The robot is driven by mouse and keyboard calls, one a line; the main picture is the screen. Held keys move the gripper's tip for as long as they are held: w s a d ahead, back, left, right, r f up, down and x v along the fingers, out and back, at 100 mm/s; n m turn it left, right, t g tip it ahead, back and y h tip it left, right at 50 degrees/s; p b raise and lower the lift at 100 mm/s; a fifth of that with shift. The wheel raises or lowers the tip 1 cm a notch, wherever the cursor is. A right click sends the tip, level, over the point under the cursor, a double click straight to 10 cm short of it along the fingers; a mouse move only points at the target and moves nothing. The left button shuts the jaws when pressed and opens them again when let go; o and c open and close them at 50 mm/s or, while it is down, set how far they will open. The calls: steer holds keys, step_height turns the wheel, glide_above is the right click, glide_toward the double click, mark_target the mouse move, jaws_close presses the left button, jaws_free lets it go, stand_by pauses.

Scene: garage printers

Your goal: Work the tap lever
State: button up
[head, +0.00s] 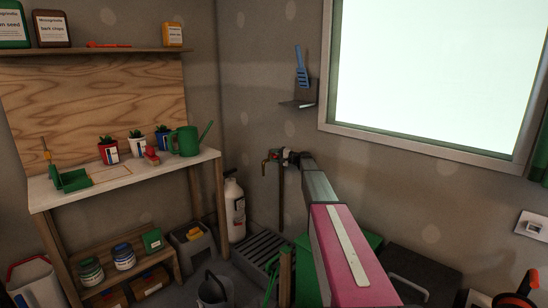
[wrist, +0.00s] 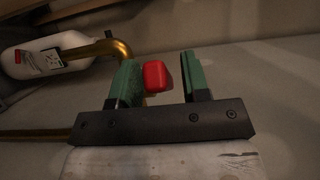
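The brass tap (head: 265,167) sticks out near the back wall by the corner, on a standing pipe, in the head view. Its curved spout (wrist: 118,48) shows at the left in the wrist view. The red tap lever (wrist: 157,77) is between the two green fingers of my gripper (wrist: 162,72), closer to the left finger. A clear gap shows to the right finger, so the gripper is open. Whether the left finger touches the lever I cannot tell. In the head view my gripper (head: 285,156) is at the tap and partly hides it.
A white bottle (head: 235,209) stands in the corner left of the tap; a dark slatted grate (head: 258,252) lies below. A potting bench (head: 125,177) with a green watering can (head: 184,142) stands at the left. A small wall shelf (head: 297,103) is above the tap.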

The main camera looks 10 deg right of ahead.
steer(key=v, duration=0.7)
steer(key=shift+d, duration=0.25)
steer(key=shift+s, duration=0.1)
steer(key=s+a+f+n+g+h, duration=0.1)
steer(key=s+a+f+g+h, duration=0.1)
steer(key=s+a+f, duration=0.5)
steer(key=s+a+f+n+g+h, duration=0.1)
steer(key=s+a+f+g+h, duration=0.3)
steer(key=s, duration=0.7)
steer(key=s+a+f+n+h, duration=0.1)
steer(key=s+a+f, duration=0.1)
steer(key=s+f, duration=0.6)
steer(key=s+d+f+n+g+h, duration=0.1)
steer(key=s+h, duration=0.3)
steer(key=s, duration=0.9)
steer(key=s+d+f+n+g+h, duration=0.1)
steer(key=s+f+n+g+h, duration=0.1)
steer(key=s, duration=1.1)
steer(key=shift+s+f+h, duration=0.25)
steer(key=shift+f+h, duration=0.45)
steer(key=shift+h, duration=0.5)
